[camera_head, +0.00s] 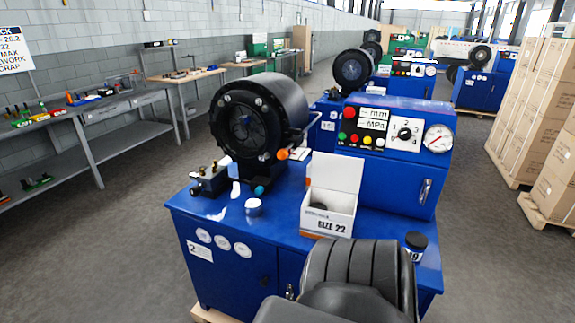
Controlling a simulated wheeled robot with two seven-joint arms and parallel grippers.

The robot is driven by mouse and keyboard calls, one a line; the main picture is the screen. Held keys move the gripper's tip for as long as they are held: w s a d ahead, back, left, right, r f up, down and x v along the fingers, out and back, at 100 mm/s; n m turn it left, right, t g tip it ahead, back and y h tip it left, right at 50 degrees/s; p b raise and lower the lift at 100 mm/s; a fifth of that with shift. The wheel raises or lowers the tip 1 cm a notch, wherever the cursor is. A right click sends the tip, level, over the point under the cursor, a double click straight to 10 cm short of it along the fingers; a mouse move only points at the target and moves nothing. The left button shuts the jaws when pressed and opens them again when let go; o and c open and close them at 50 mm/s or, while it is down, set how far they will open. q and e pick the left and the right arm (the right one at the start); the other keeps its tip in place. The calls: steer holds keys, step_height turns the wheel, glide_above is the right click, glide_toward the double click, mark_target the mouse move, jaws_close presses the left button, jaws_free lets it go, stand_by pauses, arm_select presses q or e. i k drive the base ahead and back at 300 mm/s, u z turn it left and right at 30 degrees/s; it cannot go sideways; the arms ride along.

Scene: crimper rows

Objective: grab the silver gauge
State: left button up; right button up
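A round gauge (438,138) with a white face and silver rim is on the right of the blue control panel of the near crimping machine. It looks mounted in the panel and nothing covers it. Another small dial (430,71) shows on the machine behind. Neither of my grippers is in view.
The blue bench top (275,215) holds a black crimping head (262,118), an open white box (329,208) with a dark round piece inside, a small white-lidded tin (253,207) and a dark jar (415,246). Stacked cartons (535,105) stand right; a grey workbench (90,105) stands left.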

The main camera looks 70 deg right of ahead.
mark_target(253, 207)
steer(key=k, duration=0.85)
steer(key=z, duration=2.4)
steer(key=i, duration=0.35)
steer(key=z, duration=0.1)
